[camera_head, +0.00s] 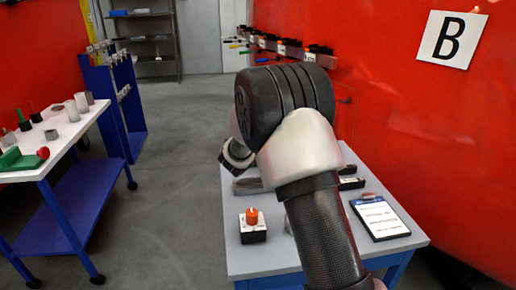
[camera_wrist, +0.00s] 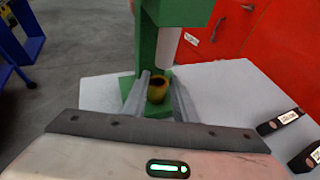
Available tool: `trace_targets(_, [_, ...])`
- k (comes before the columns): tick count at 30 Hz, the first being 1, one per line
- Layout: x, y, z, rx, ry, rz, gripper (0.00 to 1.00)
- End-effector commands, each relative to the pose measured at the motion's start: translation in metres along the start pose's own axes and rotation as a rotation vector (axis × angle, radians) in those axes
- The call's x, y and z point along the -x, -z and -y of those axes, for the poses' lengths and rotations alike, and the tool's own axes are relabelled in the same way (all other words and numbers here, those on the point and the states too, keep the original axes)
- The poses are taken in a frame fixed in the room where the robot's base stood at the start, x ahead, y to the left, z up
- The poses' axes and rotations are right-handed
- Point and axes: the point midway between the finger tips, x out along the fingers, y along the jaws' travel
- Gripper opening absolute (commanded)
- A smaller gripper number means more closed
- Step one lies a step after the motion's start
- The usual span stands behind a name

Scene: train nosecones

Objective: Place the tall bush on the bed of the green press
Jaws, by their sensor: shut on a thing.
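The bush (camera_wrist: 157,96) is a brass-coloured hollow cylinder with a dark bore, upright between the fingertips of my gripper (camera_wrist: 158,101) in the wrist view. My gripper is shut on it. The green press (camera_wrist: 146,45) stands just beyond, with its pale ram (camera_wrist: 168,47) above and slightly right of the bush. The green bed (camera_wrist: 154,112) shows around and below the bush. I cannot tell whether the bush touches the bed. In the head view my arm hides the press, the bush and the fingertips.
The grey table (camera_head: 243,258) carries an orange piece on a small block (camera_head: 252,226) and a clipboard (camera_head: 378,217). Dark labelled blocks (camera_wrist: 281,122) lie right of the press. A blue-framed cart (camera_head: 62,205) with several parts stands left, across open floor.

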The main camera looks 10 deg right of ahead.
Motion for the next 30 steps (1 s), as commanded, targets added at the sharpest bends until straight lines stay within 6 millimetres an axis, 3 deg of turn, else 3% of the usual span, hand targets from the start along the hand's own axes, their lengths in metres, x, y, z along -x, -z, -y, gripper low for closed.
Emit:
trace_targets(12, [-0.002, 0.005, 0.0, -0.001, 0.0, 0.004, 0.0])
trace_targets(13, [-0.002, 0.004, 0.0, -0.001, 0.0, 0.003, 0.27])
trace_targets(16, [-0.001, 0.004, 0.0, -0.001, 0.0, 0.003, 0.44])
trace_targets(26, [-0.001, 0.001, 0.0, -0.001, 0.0, 0.003, 0.44])
trace_targets(30, [0.012, 0.0, -0.001, 0.0, -0.002, 0.002, 0.44])
